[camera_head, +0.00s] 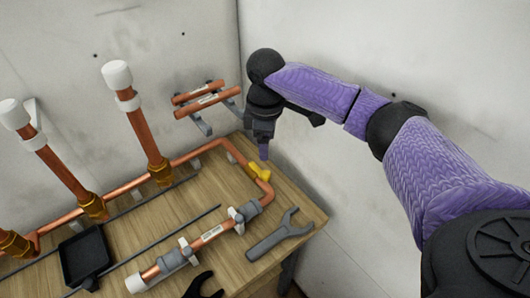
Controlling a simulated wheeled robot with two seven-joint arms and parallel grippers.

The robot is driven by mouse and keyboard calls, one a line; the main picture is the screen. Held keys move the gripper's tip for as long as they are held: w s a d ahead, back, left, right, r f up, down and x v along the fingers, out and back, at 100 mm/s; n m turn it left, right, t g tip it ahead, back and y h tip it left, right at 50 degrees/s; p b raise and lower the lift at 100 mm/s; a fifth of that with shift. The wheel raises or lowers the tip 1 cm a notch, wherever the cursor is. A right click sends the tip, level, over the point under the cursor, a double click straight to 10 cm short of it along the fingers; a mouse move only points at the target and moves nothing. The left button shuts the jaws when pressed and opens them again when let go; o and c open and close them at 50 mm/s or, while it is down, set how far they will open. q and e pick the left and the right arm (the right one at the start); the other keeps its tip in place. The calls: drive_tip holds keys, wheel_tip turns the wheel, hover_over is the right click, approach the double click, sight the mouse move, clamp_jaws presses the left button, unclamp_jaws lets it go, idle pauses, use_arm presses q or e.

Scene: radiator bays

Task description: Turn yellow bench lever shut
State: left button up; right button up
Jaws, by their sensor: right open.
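The yellow bench lever (260,171) sits on the copper pipe run at the back right of the wooden bench. It lies slanted, near the pipe's bend. My right gripper (263,153) points down just above and behind the lever, with its purple fingertips close to it. It is open and holds nothing; whether a fingertip touches the lever cannot be told.
Upright copper pipes with white caps (117,75) stand at the left. A grey wrench (281,235) lies at the bench's right edge. A black tray (85,256) and a dark forked thing (204,287) are nearer. Copper pipes rest on a wall rack (207,127).

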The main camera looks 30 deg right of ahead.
sight(266, 173)
wheel_tip(266, 173, down, 10)
drive_tip(key=b, duration=0.3)
drive_tip(key=shift+s, duration=0.15)
drive_tip(key=shift+r, duration=0.1)
clamp_jaws()
